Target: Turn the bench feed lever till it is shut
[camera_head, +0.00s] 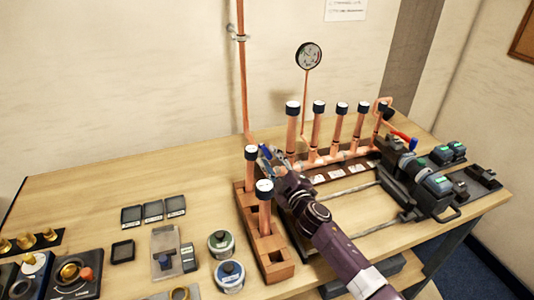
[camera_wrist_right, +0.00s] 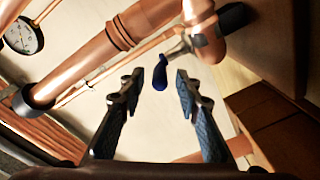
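The bench feed lever, a small blue handle (camera_wrist_right: 160,74), hangs from a metal stem beside a copper fitting (camera_wrist_right: 200,35) in the right wrist view. It shows between the fingertips of my right gripper (camera_wrist_right: 158,92), which is open. I see no contact, and the depth gap is hard to judge. In the head view the right gripper (camera_head: 272,158) is at the foot of the vertical copper feed pipe (camera_head: 242,75), behind the wooden block. Blue shows at its tip, but the lever is hard to make out there. My left gripper is not in view.
A wooden block (camera_head: 277,272) with capped copper tubes (camera_head: 251,172) stands close left of my right arm. The copper manifold (camera_head: 340,155) with several upright tubes is to the right. A gauge (camera_head: 308,56) rises behind. Tins (camera_head: 229,275) and small trays (camera_head: 131,216) lie left.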

